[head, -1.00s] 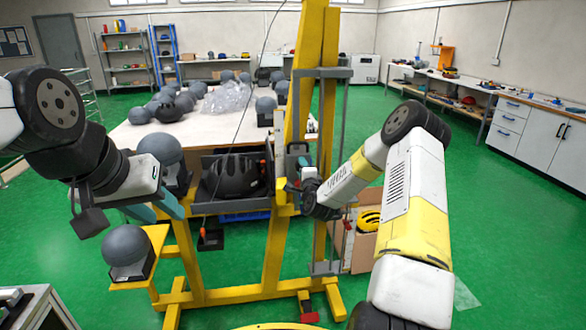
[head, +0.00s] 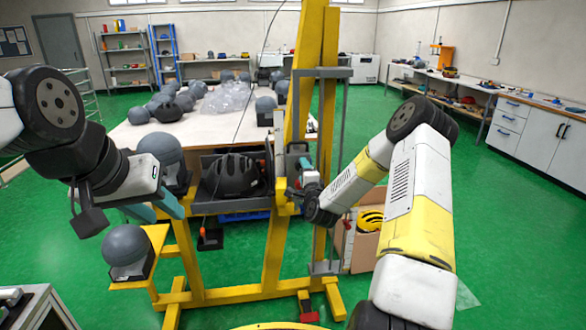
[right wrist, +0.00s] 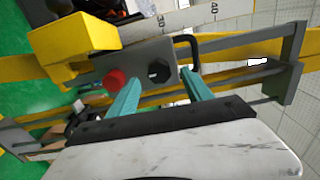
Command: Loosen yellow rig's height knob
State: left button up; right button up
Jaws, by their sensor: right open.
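The yellow rig (head: 280,225) stands in the middle of the head view. I cannot tell for certain which is the height knob. My right gripper (right wrist: 163,78) is open, its teal fingertips on either side of the black knob; contact is not clear. In the head view my right gripper (head: 303,180) is at the upright, largely hiding the knobs. My left gripper (head: 165,205) is by the rig's left side; its jaws are unclear.
A black helmet (head: 232,175) sits in the rig's grey tray. A grey headform (head: 125,246) stands on a low yellow shelf at left. A box with a yellow helmet (head: 370,220) is behind my right arm.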

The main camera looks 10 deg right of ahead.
jog(key=shift+s, duration=2.3)
jog(key=s+a+r+n+g+y, duration=0.1)
jog(key=s+a+r+n+g, duration=0.2)
jog(key=s+r+n, duration=0.25)
jog(key=s+a+r+n+g+y, duration=0.1)
jog(key=s+a+r+n+g, duration=0.25)
jog(key=r+n, duration=0.35)
jog(key=s+r+n+g, duration=0.2)
jog(key=s+r+n, duration=0.1)
jog(key=s, duration=1.2)
jog(key=s+d+r+n+g, duration=0.1)
jog(key=s+r+n+g, duration=0.2)
jog(key=s, duration=1.2)
jog(key=shift+s+d+r, duration=0.15)
jog(key=shift+s+r, duration=0.2)
